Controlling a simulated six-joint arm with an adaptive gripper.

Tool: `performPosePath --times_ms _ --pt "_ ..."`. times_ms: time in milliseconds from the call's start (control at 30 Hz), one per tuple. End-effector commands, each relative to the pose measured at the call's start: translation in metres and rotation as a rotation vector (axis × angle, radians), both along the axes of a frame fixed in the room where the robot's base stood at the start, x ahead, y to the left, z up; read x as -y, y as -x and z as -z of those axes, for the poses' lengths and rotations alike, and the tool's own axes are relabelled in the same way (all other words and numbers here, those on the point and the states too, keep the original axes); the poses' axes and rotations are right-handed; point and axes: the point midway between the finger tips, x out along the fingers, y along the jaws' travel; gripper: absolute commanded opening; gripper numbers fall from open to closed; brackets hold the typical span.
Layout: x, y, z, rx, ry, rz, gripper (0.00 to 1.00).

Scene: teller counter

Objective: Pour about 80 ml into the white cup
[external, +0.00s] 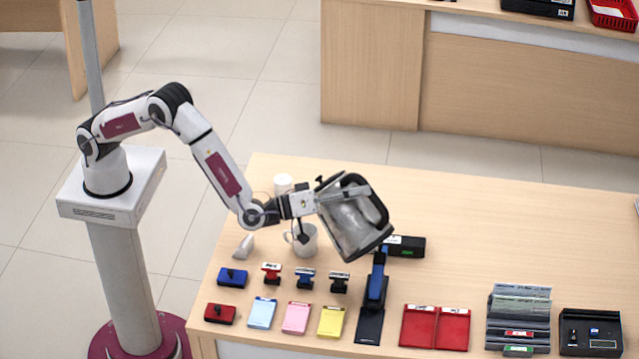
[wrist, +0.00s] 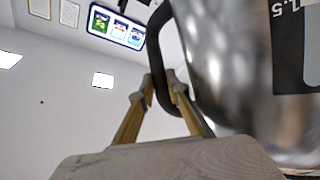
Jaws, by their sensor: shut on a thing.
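A kettle (external: 352,228) with a shiny metallic body and dark trim is tilted well over above the counter. My gripper (external: 345,195) is shut on its dark handle (wrist: 156,45); in the wrist view my yellow fingers (wrist: 162,92) close around that handle. The metallic body (wrist: 225,65) fills the right of the wrist view, with a "1.5" mark on a dark strip. A white cup (external: 304,241) with its handle to the left stands upright on the counter, left of and below the kettle in the picture. No stream of liquid is visible, and the cup's inside cannot be made out.
A white cylinder (external: 283,183) stands behind the cup, and a small pale object (external: 244,246) lies left of it. Stamps (external: 305,278) and coloured pads (external: 296,318) are in front. A blue stapler-like device (external: 376,285) is at the right. The counter's back right is clear.

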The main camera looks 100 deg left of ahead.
Motion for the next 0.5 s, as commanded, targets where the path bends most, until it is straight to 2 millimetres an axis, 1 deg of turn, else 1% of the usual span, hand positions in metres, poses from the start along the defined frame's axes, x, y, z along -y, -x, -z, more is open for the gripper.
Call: performPosePath --times_ms 33,500 --pt "-0.001 0.002 -0.007 0.026 0.008 0.000 0.00" --pt "-0.012 0.022 -0.025 0.189 0.107 0.002 0.00"
